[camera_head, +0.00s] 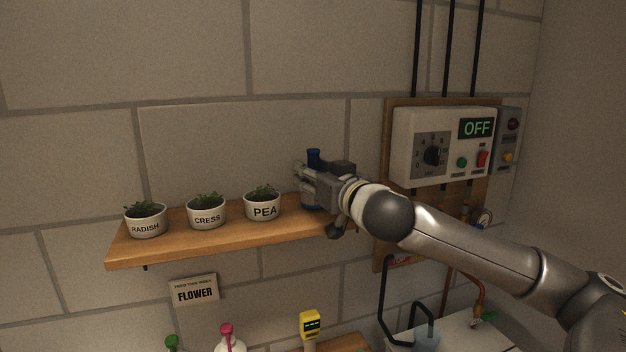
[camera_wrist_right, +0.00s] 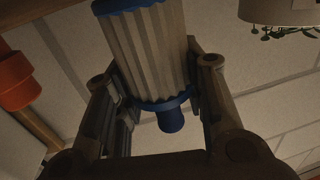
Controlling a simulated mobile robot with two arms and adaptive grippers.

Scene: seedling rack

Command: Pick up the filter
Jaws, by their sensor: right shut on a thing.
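The filter (camera_wrist_right: 145,50) has a pale pleated body with blue end caps and a blue stub. In the right wrist view it sits between the two fingers of my right gripper (camera_wrist_right: 160,95), which is shut on it. The gripper hides the rest, and I cannot tell whether the filter touches the shelf. My left gripper is not in view.
The wooden shelf (camera_head: 180,248) holds white pots labelled RADISH (camera_head: 146,228), CRESS (camera_head: 207,219) and PEA (camera_head: 264,211), left of the gripper. A control box (camera_head: 400,130) reading OFF hangs on the wall at right. A FLOWER sign (camera_head: 194,291) and a yellow meter (camera_head: 310,322) are below.

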